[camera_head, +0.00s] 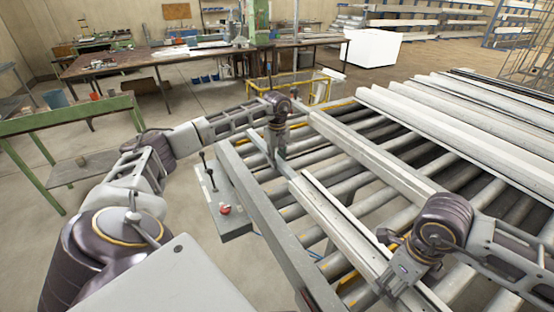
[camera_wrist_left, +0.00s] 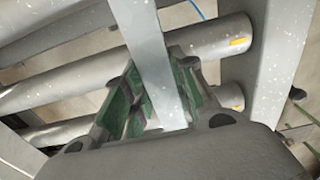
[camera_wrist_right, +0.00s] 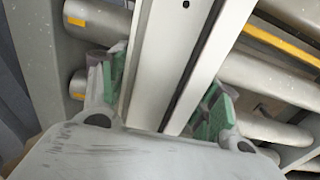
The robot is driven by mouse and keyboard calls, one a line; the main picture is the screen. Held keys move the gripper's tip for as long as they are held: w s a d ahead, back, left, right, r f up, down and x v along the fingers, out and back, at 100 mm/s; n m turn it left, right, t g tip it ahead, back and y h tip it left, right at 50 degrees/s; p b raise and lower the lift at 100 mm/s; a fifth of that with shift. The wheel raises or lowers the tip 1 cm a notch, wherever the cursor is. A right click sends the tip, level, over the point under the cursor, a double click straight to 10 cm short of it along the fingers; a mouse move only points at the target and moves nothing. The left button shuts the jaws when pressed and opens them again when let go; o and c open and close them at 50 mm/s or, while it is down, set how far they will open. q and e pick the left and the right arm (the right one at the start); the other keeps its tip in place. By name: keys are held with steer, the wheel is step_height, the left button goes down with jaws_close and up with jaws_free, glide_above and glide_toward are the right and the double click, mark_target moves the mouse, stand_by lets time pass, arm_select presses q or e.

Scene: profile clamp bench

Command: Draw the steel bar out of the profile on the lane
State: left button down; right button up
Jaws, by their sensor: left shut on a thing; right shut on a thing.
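The pale profile (camera_head: 328,212) lies lengthwise on the roller lane, with a long groove along its top. The steel bar (camera_head: 288,170) sticks out of the profile's far end, in line with it. In the left wrist view the bar (camera_wrist_left: 150,50) runs between the green finger pads. My left gripper (camera_head: 279,153) is shut on this protruding part. My right gripper (camera_head: 396,268) is shut across the near part of the profile, which shows between its green pads in the right wrist view (camera_wrist_right: 150,65). The bar's length inside the profile is hidden.
Other long pale profiles (camera_head: 450,125) lie across the lane to the right. The lane's grey side rail (camera_head: 268,225) carries a box with a red button (camera_head: 224,209) on its left. A green-legged table (camera_head: 70,120) stands further left. A yellow frame (camera_head: 300,82) stands beyond the left gripper.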

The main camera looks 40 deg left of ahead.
arm_select(q)
steer(key=shift+a, duration=0.15)
steer(key=shift+w+a, duration=0.25)
steer(key=shift+a, duration=0.4)
steer(key=shift+w+a, duration=0.2)
steer(key=shift+a, duration=0.4)
steer(key=c, duration=1.1)
jaws_free()
steer(key=shift+r, duration=6)
